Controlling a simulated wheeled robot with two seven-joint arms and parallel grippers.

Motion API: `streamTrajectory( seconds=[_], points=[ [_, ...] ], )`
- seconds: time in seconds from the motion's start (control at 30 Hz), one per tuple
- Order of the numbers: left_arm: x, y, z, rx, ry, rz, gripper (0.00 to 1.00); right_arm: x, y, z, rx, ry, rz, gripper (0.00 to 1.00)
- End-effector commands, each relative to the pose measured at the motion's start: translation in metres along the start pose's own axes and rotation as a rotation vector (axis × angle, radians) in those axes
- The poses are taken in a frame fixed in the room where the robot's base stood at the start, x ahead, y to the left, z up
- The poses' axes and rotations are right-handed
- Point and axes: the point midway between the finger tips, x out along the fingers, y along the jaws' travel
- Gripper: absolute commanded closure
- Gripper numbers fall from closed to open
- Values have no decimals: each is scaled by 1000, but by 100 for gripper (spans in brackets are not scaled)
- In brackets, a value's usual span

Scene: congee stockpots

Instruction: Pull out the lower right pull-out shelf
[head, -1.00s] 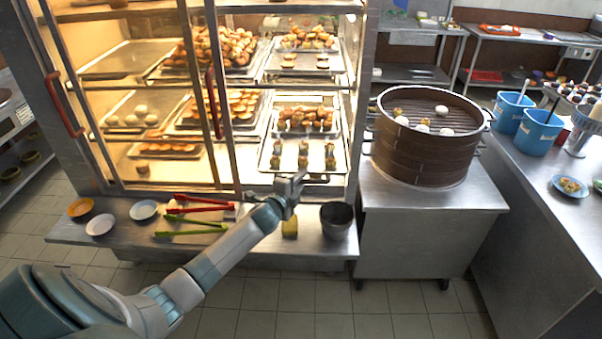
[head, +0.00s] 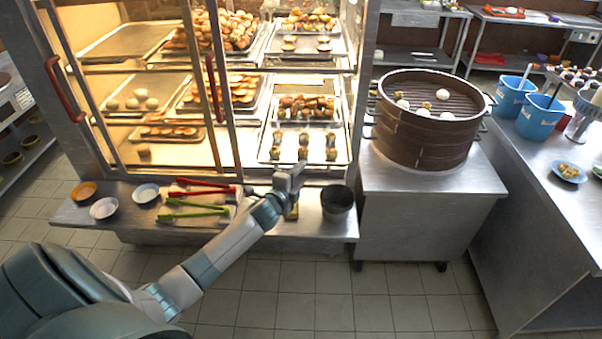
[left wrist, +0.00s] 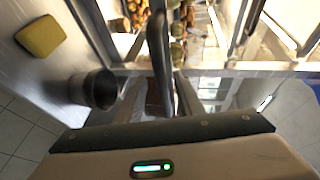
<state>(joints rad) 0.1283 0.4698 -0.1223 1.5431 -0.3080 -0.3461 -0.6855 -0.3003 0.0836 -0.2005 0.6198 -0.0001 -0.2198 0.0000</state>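The glass-fronted warming cabinet (head: 355,60) holds metal shelves of pastries. Its lower right shelf (head: 265,155) carries a tray of browned buns at the back and small rolls in rows at the front, and appears pushed in. My right gripper is not in view.
On the ledge (head: 255,232) lie red tongs (head: 203,190), green tongs (head: 195,208), small bowls, a yellow sponge (left wrist: 40,36) and a dark metal pot (head: 337,204). A counter with a bamboo steamer (head: 425,140) stands right. The floor in front is clear.

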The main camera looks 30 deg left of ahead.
Motion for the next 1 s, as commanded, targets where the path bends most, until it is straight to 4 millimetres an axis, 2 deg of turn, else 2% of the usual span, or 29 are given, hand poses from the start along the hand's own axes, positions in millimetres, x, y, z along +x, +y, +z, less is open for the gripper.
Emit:
streamTrajectory(
  seconds=[0.63, 0.87, 1.0],
  points=[
    [-4, -2, 0, 2, 1, -4, 69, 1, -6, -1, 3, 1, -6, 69],
    [-23, -1, 0, 2, 2, -5, 69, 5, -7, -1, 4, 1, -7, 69],
    [-43, 0, 1, 3, 2, -5, 69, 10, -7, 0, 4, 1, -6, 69]
  ],
)
